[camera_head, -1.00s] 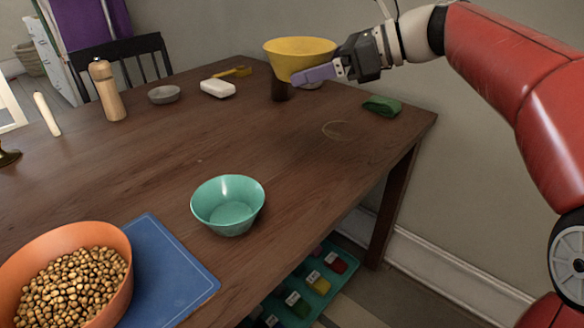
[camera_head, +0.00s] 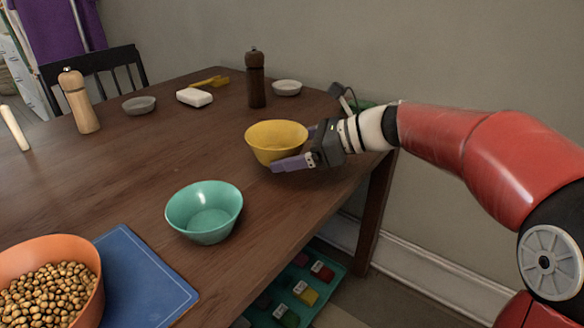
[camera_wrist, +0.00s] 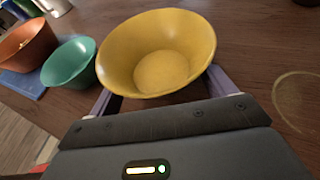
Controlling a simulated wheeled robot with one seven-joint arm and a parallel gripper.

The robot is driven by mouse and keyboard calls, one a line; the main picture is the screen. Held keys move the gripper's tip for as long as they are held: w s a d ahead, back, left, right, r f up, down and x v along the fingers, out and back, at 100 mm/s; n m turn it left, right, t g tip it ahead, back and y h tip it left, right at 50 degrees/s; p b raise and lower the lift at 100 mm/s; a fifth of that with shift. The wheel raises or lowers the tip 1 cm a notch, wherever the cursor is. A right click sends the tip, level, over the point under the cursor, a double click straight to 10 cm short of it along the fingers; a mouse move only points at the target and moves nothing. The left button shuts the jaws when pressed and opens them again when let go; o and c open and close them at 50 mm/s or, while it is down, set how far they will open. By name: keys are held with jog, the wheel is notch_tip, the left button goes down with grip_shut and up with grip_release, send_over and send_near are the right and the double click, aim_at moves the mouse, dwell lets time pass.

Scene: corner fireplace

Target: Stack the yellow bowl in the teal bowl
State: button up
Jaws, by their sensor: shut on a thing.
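The yellow bowl (camera_head: 276,138) is upright and empty, held by my gripper (camera_head: 296,148) at its right side in the head view. The gripper's purple fingers lie on either side of it. In the wrist view the yellow bowl (camera_wrist: 158,54) fills the upper middle, between the fingers. The teal bowl (camera_head: 204,212) stands upright and empty on the table, to the left of and nearer than the yellow bowl. How high the yellow bowl hangs above the table is hard to tell.
An orange bowl of brown nuggets (camera_head: 90,258) stands by a blue board (camera_head: 150,285) at the near left. A dark mill (camera_head: 256,78), a white dish (camera_head: 287,88) and a white block (camera_head: 194,97) stand farther back.

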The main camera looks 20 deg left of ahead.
aim_at(292, 176)
jog(key=shift+f, duration=1.8)
jog(key=shift+f, duration=0.1)
